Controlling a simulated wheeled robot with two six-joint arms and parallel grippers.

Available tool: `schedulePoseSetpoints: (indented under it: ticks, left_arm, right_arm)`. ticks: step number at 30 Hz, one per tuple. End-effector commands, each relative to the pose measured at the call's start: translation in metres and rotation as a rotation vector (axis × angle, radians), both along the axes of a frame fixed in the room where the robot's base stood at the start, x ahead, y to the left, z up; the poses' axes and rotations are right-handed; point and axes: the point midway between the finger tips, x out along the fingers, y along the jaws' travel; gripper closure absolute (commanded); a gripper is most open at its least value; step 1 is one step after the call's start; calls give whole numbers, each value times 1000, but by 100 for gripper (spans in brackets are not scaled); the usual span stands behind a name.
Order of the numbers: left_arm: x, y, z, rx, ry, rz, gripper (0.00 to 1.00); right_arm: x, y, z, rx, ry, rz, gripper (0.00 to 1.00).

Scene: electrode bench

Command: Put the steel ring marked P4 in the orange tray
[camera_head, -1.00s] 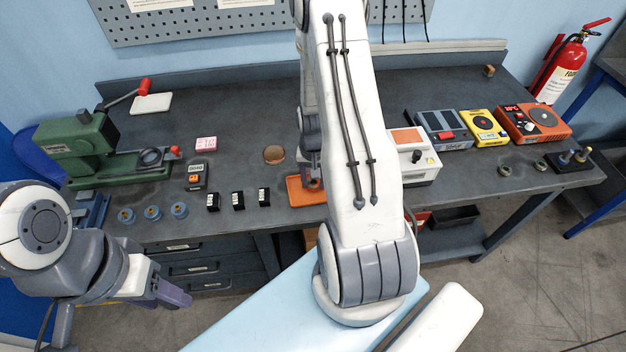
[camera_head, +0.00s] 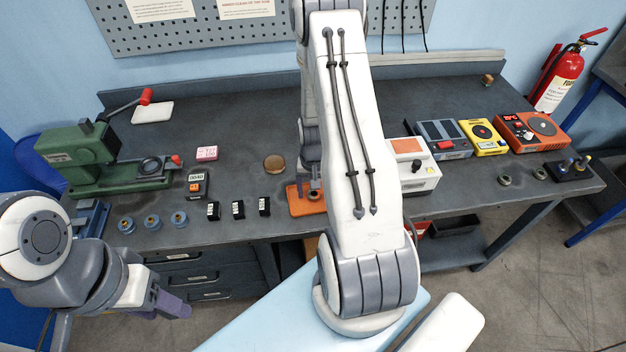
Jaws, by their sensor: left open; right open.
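The orange tray (camera_head: 297,208) lies near the front edge of the bench, partly covered by my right arm. A small grey ring-like piece (camera_head: 315,195) shows in the tray's right part; its marking is too small to read. My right gripper (camera_head: 313,184) is open just above it, mostly hidden behind my own arm. Two grey rings, one (camera_head: 505,180) and another (camera_head: 541,174), lie on the bench at the right, their marks unreadable. My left gripper (camera_head: 174,306) is open and empty, low in front of the bench at the left.
A green press (camera_head: 80,155) stands at the left, with several blue ring-shaped pieces (camera_head: 153,220) in front. Small black blocks (camera_head: 238,209) stand left of the tray. A white device (camera_head: 415,178), yellow and orange instruments (camera_head: 533,132) and a dark peg stand (camera_head: 570,170) are at the right.

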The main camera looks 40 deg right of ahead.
Motion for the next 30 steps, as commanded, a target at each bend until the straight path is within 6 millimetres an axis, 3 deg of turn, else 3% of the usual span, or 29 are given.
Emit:
schedulePoseSetpoints:
  ticks: [18,30]
  left_arm:
    - [0,0,-22,1,1,-1,50]
    - [0,0,-23,0,0,-1,50]
  right_arm:
    - [1,-1,103,-3,-4,0,22]
    - [2,6,120,-1,-2,19,22]
